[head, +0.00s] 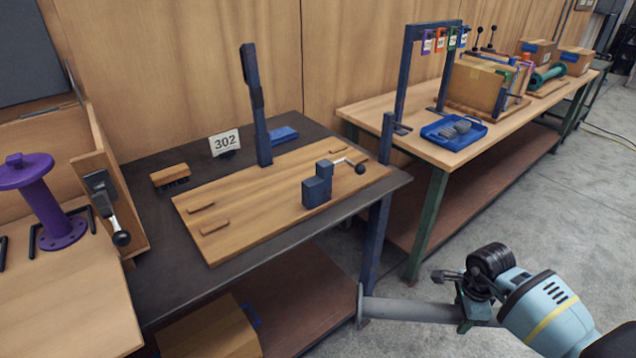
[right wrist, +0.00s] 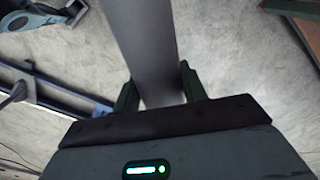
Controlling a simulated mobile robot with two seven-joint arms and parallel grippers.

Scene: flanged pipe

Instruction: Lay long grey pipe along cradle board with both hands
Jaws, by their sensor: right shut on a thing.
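The long grey pipe (head: 405,308) is held off the board, low in front of the dark table's right leg. Its left end has a small flange. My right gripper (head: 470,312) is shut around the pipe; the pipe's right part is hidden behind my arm. In the right wrist view the pipe (right wrist: 147,40) runs up between the green fingers of the gripper (right wrist: 157,88). The cradle board (head: 255,205) is a flat wooden board on the dark table, with small wooden cleats near its left and right ends.
On the board stand a dark blue clamp block (head: 317,188) with a black-knobbed lever and a tall dark blue post (head: 258,110). A brush (head: 170,176) and a 302 sign (head: 225,143) stand behind. A purple flanged spool (head: 48,205) is at left, a second bench (head: 400,125) at right.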

